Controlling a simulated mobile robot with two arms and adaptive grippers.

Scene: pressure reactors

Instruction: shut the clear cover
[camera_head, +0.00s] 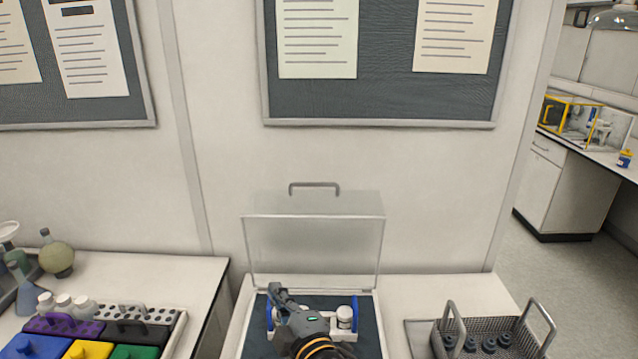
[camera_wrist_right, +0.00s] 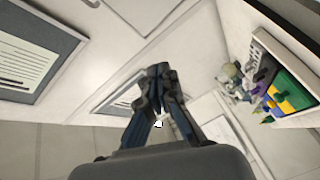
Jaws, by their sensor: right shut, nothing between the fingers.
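The clear cover (camera_head: 315,250) stands raised at the back of a white-rimmed box (camera_head: 240,318) with a dark inside. A grey handle (camera_head: 314,187) sits at its top edge. My right gripper (camera_head: 276,291) is in front of the cover, over the box, and does not appear to touch the cover. Its fingers are together and empty; they also show in the right wrist view (camera_wrist_right: 158,72). The gripper and arm hide part of the box's inside. My left gripper is in neither view.
A white-capped jar (camera_head: 345,317) is in the box, beside a blue holder. A wire basket (camera_head: 484,334) with dark-capped bottles stands to the right. To the left are colored bins (camera_head: 85,350), white bottles (camera_head: 63,301) and a round flask (camera_head: 57,257). A wall is behind.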

